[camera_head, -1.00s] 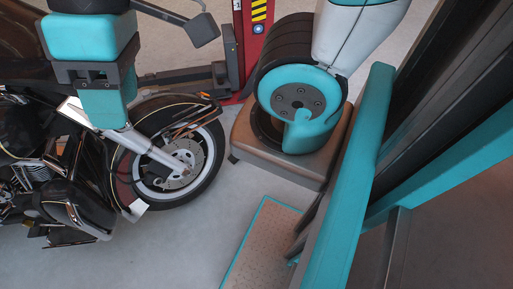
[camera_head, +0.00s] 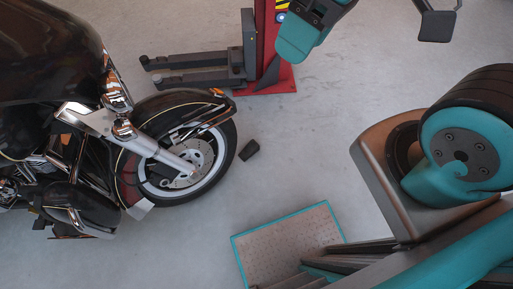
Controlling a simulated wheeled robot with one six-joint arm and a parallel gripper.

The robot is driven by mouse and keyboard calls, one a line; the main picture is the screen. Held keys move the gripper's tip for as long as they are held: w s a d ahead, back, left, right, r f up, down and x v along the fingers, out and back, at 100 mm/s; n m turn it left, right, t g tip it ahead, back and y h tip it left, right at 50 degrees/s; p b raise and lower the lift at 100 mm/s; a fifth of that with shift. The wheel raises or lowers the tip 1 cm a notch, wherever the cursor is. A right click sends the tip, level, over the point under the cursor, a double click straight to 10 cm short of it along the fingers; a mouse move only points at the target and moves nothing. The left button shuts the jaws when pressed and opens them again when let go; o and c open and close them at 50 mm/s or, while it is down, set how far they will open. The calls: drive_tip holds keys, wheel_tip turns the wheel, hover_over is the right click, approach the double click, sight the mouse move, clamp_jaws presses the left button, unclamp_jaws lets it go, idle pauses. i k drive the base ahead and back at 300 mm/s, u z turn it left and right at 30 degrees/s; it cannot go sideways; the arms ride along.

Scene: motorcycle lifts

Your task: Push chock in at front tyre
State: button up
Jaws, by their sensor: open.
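The front tyre (camera_head: 223,165) of the dark motorcycle (camera_head: 60,75) stands on the floor at left. My gripper (camera_head: 297,40) shows at the top edge as a teal and dark end piece, cut off by the frame. It is open and empty, above and to the right of the chock in the picture, not touching it. Its height above the floor is hard to judge.
A red lift post (camera_head: 270,50) with dark legs (camera_head: 200,70) stands behind the tyre. A teal-edged plate (camera_head: 285,245) lies at bottom centre. My arm's base fills the right side.

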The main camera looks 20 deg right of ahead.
sight(251, 149)
drive_tip(key=k, duration=0.55)
drive_tip(key=z, duration=0.5)
drive_tip(key=i, duration=1.35)
drive_tip(key=u, duration=0.6)
